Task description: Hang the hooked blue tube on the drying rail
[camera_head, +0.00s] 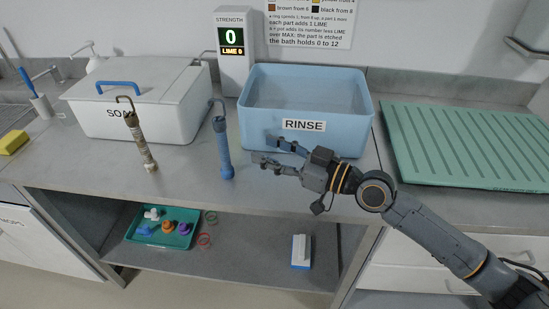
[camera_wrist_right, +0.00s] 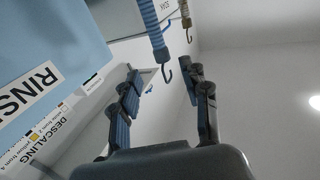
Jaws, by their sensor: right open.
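The hooked blue tube (camera_head: 222,148) stands upright on the counter between the SOAK box and the RINSE tub, its dark hook at the top. It also shows in the right wrist view (camera_wrist_right: 150,25), upside down, beyond and between the fingertips. My right gripper (camera_head: 263,149) is open and empty, a little to the right of the tube and in front of the tub, fingers pointing at the tube without touching it. A metal rail (camera_head: 525,48), apparently the drying rail, is cut off at the upper right wall. My left gripper is out of view.
A brown hooked tube (camera_head: 140,140) stands left of the blue one, before the SOAK box (camera_head: 180,115). The RINSE tub (camera_head: 345,140) is close behind my right gripper. A green draining board (camera_head: 460,145) lies at right. A teal tray (camera_head: 150,238) sits on the lower shelf.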

